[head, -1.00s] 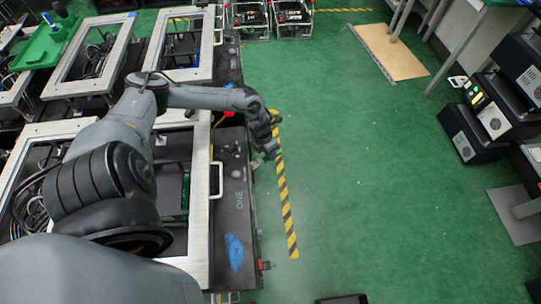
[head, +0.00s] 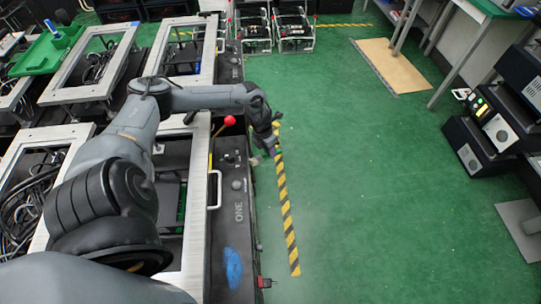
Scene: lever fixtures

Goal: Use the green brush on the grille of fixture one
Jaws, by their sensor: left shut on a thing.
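Fixture one, a dark panel marked "ONE" (head: 239,212), stands left of centre, with a metal-rimmed frame beside it. A red-knobbed lever (head: 230,120) rises near its far end. The grille cannot be made out; my left arm covers part of the frame's opening. My left gripper (head: 264,152) hangs just right of the panel's edge, over the green floor. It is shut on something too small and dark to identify. I cannot make out the green brush. My right gripper is not in view.
A blue patch (head: 233,268) marks the panel's near end. Yellow-black tape (head: 287,215) runs along the floor beside the fixture. More framed fixtures (head: 92,65) and a green tray (head: 45,50) stand at the far left.

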